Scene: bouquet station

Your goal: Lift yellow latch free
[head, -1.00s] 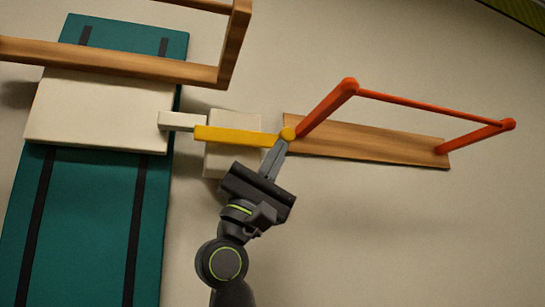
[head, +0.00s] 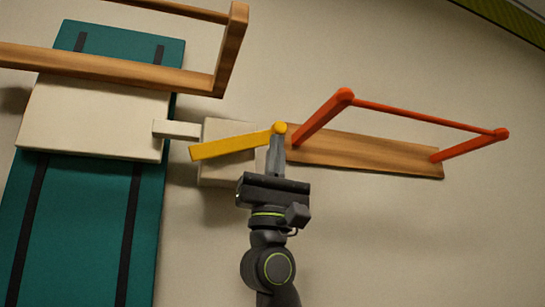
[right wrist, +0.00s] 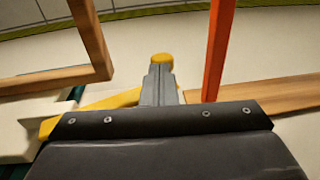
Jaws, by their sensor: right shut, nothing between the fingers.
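The yellow latch (head: 228,146) is a bar with a round knob at its right end. It lies tilted over a cream block (head: 226,172), its left end low and apart from the pale tongue (head: 177,130) of the cream plate (head: 95,118). My right gripper (head: 277,146) is shut, its fingers pointing up at the knob end. In the right wrist view the closed fingers (right wrist: 158,82) are just below the knob (right wrist: 162,61), and the latch bar (right wrist: 112,102) runs left behind them. Whether fingers and latch touch is unclear. My left gripper is not in view.
A wooden frame (head: 120,70) stands over the cream plate and teal board (head: 75,225) at left. An orange-red bar frame (head: 425,115) stands on a wooden plank (head: 370,155) close right of my gripper. The floor at lower right is clear.

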